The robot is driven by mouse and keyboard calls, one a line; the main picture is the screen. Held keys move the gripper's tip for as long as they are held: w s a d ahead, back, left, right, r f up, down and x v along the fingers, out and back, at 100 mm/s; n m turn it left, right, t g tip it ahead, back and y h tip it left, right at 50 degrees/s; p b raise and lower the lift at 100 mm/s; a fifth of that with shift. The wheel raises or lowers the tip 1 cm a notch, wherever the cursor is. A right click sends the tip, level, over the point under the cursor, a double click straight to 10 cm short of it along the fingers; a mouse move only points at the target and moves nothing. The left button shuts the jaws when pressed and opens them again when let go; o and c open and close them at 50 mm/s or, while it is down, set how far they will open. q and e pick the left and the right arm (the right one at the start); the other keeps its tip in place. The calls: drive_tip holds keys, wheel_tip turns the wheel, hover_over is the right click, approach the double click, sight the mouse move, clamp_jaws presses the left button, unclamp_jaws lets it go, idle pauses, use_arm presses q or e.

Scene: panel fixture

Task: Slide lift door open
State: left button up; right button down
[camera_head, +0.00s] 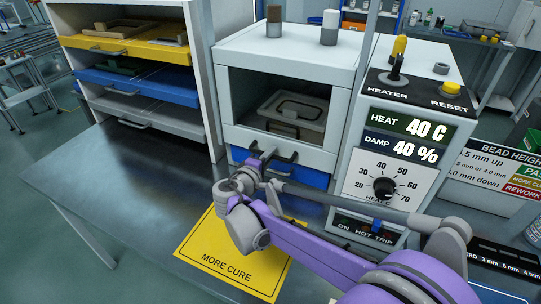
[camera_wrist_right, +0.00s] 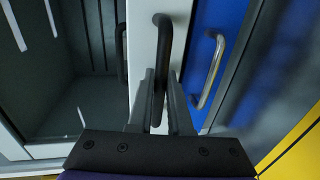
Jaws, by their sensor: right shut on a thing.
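The lift door is on the front of the white cabinet in the middle of the head view. Its white bottom rail (camera_head: 318,157) sits low, just above a blue drawer, and a tray (camera_head: 292,108) shows behind the window above it. My right gripper (camera_head: 262,158) is at the rail's left part, shut on the dark door handle (camera_wrist_right: 160,60). In the right wrist view, the fingers (camera_wrist_right: 162,100) stand on both sides of this handle. A second dark bar (camera_wrist_right: 121,50) shows beside it at the window edge. My left gripper is not in view.
The blue drawer (camera_wrist_right: 222,60) with a metal handle (camera_wrist_right: 208,72) is close to my right fingers. A control box (camera_head: 402,130) with a dial stands right of the cabinet. A drawer rack (camera_head: 207,85) stands left. A yellow MORE CURE mat (camera_head: 215,255) lies in front.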

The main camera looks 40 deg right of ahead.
sight(277, 71)
wheel_tip(277, 71, up, 13)
drive_tip(key=p, duration=0.8)
drive_tip(key=shift+w+p, duration=0.1)
drive_tip(key=shift+p, duration=0.3)
wheel_tip(277, 71, up, 12)
drive_tip(key=p, duration=0.6)
drive_tip(key=shift+f, duration=0.25)
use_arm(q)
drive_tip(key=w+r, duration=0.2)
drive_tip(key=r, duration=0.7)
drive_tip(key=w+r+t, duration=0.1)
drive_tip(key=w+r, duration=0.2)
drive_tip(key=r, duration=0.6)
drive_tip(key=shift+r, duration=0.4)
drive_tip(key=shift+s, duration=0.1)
use_arm(e)
drive_tip(key=shift+f, duration=0.1)
drive_tip(key=c, duration=0.8)
unclamp_jaws()
drive_tip(key=shift+c, duration=0.2)
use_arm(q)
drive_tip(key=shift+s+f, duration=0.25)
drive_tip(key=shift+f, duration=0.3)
use_arm(e)
drive_tip(key=v, duration=1.1)
drive_tip(key=shift+f, duration=0.1)
